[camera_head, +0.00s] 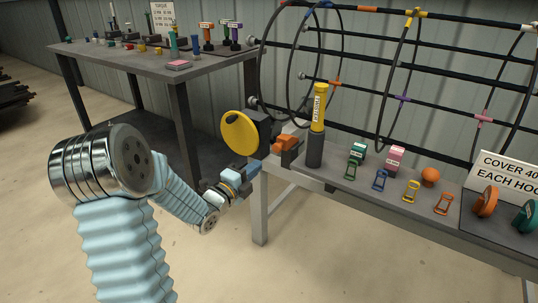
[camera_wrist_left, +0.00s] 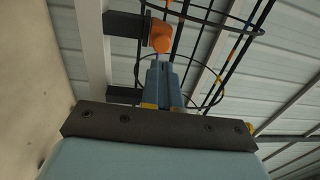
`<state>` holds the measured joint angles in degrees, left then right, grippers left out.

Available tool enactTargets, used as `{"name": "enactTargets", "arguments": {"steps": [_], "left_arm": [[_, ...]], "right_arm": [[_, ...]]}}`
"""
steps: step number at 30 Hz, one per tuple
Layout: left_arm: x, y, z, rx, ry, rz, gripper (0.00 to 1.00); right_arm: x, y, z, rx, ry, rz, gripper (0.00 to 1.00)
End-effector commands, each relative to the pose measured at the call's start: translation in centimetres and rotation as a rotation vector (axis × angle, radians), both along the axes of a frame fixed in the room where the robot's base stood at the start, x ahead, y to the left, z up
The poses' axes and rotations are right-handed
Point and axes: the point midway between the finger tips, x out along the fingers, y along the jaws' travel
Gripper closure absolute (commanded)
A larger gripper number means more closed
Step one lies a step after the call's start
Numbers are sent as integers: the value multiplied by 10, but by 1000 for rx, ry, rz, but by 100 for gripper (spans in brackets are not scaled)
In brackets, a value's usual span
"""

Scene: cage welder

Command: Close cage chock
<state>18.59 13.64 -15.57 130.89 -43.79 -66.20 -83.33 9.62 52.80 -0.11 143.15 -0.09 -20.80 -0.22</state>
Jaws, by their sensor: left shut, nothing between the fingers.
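The black wire cage (camera_head: 385,95) with its hoops and long bars stands along the back of the right bench. At its left end are a yellow disc (camera_head: 240,136) on a dark mount and an orange block-like part (camera_head: 287,144), which may be the chock; I cannot tell its exact state. My left gripper (camera_head: 253,168) is shut and empty, just below and left of the orange part. In the left wrist view, the closed blue-grey fingers (camera_wrist_left: 163,78) point toward the orange part (camera_wrist_left: 160,37), with a small gap seeming to remain. My right gripper is out of view.
The right bench (camera_head: 335,182) carries a yellow-topped cylinder (camera_head: 318,108), several small coloured frames and blocks, an orange ball (camera_head: 430,176) and a white sign (camera_head: 507,172). A second table (camera_head: 150,62) with tools stands at the back left. The floor between is open.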

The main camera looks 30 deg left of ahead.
Motion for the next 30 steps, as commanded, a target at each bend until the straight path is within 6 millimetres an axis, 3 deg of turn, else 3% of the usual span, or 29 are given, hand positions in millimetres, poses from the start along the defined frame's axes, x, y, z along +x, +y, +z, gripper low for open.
{"name": "enactTargets", "arguments": {"steps": [6, 12, 26, 30], "left_arm": [[45, -4, 3, -1, 2, -1, 100], [69, -7, 4, -2, 2, 0, 100], [76, -7, 3, -2, 2, 0, 100], [86, -8, -3, -1, 0, -1, 100]], "right_arm": [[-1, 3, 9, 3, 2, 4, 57], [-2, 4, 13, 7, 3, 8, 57], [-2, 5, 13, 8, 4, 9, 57], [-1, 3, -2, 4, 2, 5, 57]]}}
